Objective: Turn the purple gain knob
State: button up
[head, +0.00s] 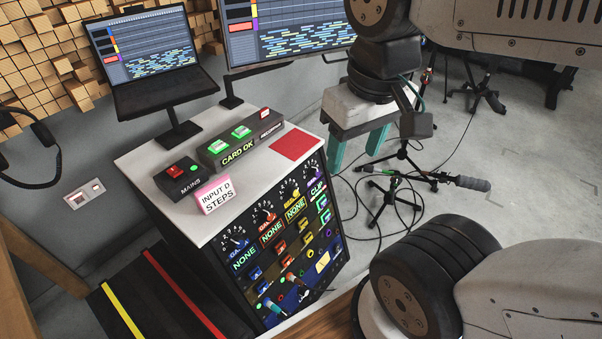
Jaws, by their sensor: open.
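The purple gain knob (312,167) is small in the head view, at the top right of the console's slanted front panel. It sits above a label that reads CLIP. A row of other gain knobs runs down to its left: a yellow one (291,189), a red one (266,212) and a blue one (235,241), each above a label that reads NONE. My gripper (354,161) has two teal fingers, spread apart and pointing down, with nothing between them. It appears just right of the purple knob, apart from it; its exact depth is hard to tell.
The console's white top (150,155) carries a MAINS box (182,180), a CARD OK box (238,143), a red pad (296,145) and an INPUT D STEPS sign (215,196). A laptop (150,85) stands behind. A microphone stand (385,190) and cables occupy the floor at right.

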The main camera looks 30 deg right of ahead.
aim_at(314, 171)
jog(key=k, duration=1.3)
jog(key=u, duration=0.55)
jog(key=i, duration=1.45)
jog(key=z, duration=0.55)
